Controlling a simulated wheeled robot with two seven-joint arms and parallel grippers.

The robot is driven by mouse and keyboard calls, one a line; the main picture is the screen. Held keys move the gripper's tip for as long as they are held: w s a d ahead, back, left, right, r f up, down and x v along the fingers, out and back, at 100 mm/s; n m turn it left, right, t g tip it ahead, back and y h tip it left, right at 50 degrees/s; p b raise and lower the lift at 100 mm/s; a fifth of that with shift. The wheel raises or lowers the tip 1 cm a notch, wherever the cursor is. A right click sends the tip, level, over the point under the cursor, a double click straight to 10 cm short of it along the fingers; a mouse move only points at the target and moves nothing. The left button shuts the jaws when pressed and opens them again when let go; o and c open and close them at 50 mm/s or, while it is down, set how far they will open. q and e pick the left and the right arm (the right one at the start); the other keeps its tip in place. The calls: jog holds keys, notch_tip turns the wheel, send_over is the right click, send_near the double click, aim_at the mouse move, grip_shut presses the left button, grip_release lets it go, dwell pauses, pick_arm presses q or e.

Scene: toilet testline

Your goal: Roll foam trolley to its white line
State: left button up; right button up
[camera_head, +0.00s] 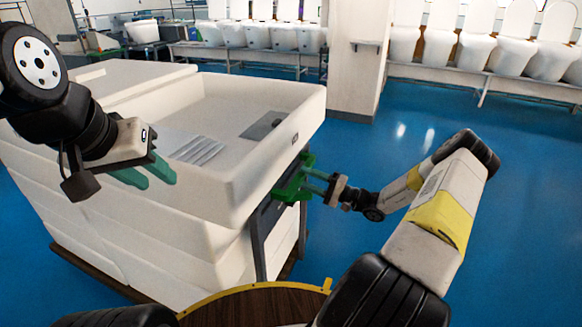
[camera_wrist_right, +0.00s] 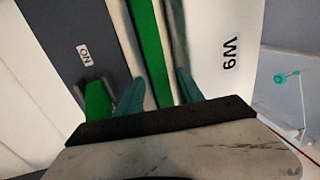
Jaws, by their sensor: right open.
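The trolley is a stack of white foam trays (camera_head: 110,222) on a dark brown base (camera_head: 90,272), with a grey upright frame (camera_head: 258,240) and green handle parts (camera_head: 292,182) at its right end. My right gripper (camera_head: 312,180) reaches the green part from the right. In the right wrist view its teal fingers (camera_wrist_right: 160,95) stand apart on either side of a green bar (camera_wrist_right: 148,45); contact cannot be told. My left gripper (camera_head: 146,174) is empty above the top tray, its green fingers apart. I see no white line on the blue floor.
A white pillar (camera_head: 357,60) stands behind the trolley. Rows of white toilets (camera_head: 510,52) on benches line the back. Blue floor (camera_head: 530,200) is open to the right. A brown round surface with a yellow rim (camera_head: 250,292) is at the front.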

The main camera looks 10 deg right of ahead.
jog(key=shift+x, duration=1.1)
jog(key=shift+c, duration=0.3)
grip_shut()
dwell(0.4)
